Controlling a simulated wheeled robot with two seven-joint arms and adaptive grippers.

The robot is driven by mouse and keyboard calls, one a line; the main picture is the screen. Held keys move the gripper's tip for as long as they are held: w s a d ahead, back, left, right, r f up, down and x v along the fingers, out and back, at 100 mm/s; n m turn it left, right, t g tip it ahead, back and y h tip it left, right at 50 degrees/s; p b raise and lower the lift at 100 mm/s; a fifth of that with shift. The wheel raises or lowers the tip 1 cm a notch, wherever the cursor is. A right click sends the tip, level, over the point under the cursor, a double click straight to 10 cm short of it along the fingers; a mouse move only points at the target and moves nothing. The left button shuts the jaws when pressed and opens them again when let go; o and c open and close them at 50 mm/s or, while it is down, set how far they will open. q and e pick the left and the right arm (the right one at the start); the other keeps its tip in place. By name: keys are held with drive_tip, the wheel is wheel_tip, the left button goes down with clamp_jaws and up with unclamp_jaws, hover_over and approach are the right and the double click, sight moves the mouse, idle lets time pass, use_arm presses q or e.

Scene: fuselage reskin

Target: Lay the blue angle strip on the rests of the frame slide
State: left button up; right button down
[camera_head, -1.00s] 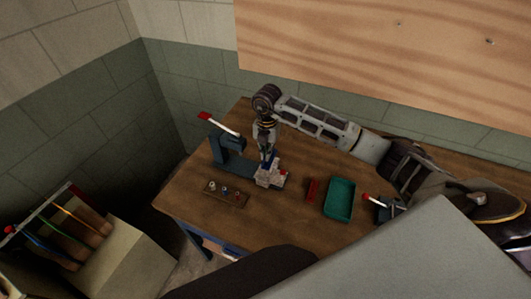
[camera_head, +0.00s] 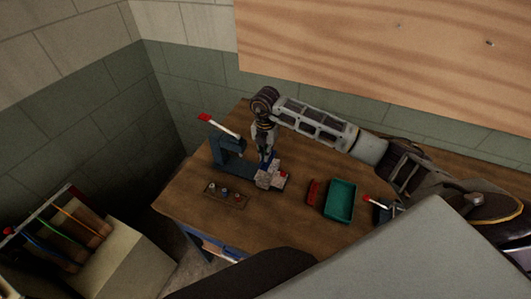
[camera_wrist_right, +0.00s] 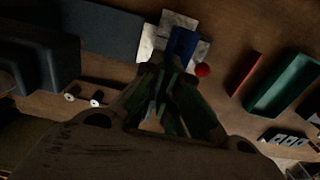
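The blue angle strip (camera_head: 269,157) is at the tips of my right gripper (camera_head: 266,153). It also shows in the right wrist view (camera_wrist_right: 183,44), over pale plates. My right gripper's fingers (camera_wrist_right: 172,68) come together at the strip's near end and appear shut on it. The frame slide (camera_head: 269,179) is a pale grey block with a red knob, directly under the strip; its pale plates show in the wrist view (camera_wrist_right: 150,40). The fingers hide the rests in part, and I cannot tell whether the strip touches them. My left gripper is not in view.
A blue-grey press with a red-tipped lever (camera_head: 226,150) stands left of the slide. A small board with pegs (camera_head: 226,195) lies in front. A red block (camera_head: 313,191) and a green tray (camera_head: 340,200) are to the right. A second lever fixture (camera_head: 380,210) is beyond.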

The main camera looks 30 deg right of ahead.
drive_tip(key=shift+f+b, duration=1.7)
drive_tip(key=shift+f, duration=0.95)
drive_tip(key=shift+f+b, duration=0.5)
drive_tip(key=shift+f, duration=0.2)
drive_tip(key=c, duration=1.6)
unclamp_jaws()
drive_tip(key=shift+o, duration=0.2)
drive_tip(key=shift+r, duration=6.05)
drive_tip(key=shift+f, duration=0.1)
